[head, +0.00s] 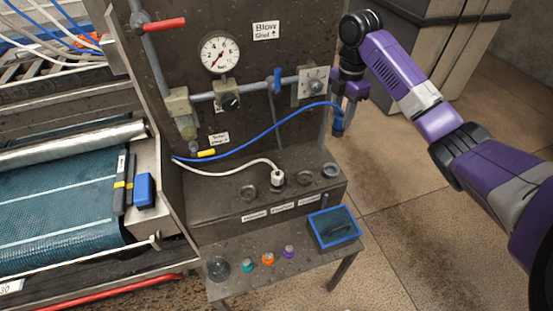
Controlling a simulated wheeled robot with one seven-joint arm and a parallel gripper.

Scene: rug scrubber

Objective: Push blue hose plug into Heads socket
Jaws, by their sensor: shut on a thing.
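My gripper (345,98) is at the right edge of the dark panel, shut on the blue hose plug (339,124), which hangs below the fingers. The blue hose (262,131) runs from the plug leftward to the panel's left side. Several round sockets stand in a row on the ledge below: one at the left (248,192), one filled by a white hose's plug (277,181), one to its right (305,178), and one at the right end (330,171). The plug is above and apart from them. Small labels (282,208) on the ledge front are too small to read, so I cannot tell which is Heads.
A white hose (225,165) curves across the ledge. A low shelf (235,288) in front holds a blue-rimmed tray (318,245) and several small coloured caps (268,260). A gauge (220,53), pipes and a red-handled valve (165,24) stick out from the panel. Floor at right is open.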

